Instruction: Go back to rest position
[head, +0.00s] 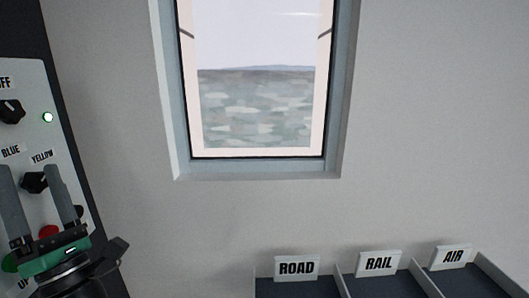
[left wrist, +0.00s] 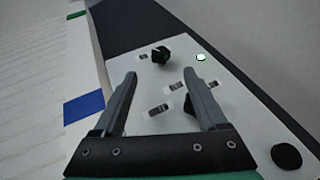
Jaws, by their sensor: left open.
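My left gripper (head: 40,195) is at the lower left of the head view, in front of a white control panel (head: 28,75). Its two grey fingers are apart with nothing between them. In the left wrist view the open fingers (left wrist: 162,95) point toward the same panel (left wrist: 225,95). One black knob (left wrist: 160,55) shows beyond the fingertips, and another is partly hidden behind the right finger. I cannot tell from these views whether a finger touches the panel. My right gripper is not in view.
The panel has a blue/yellow knob (head: 35,182), an upper knob (head: 11,111), a lit indicator (head: 47,117) and a red button (head: 48,231). Bins labelled ROAD (head: 296,268), RAIL (head: 379,263) and AIR (head: 452,257) stand at the lower right. A window (head: 345,90) is in the wall.

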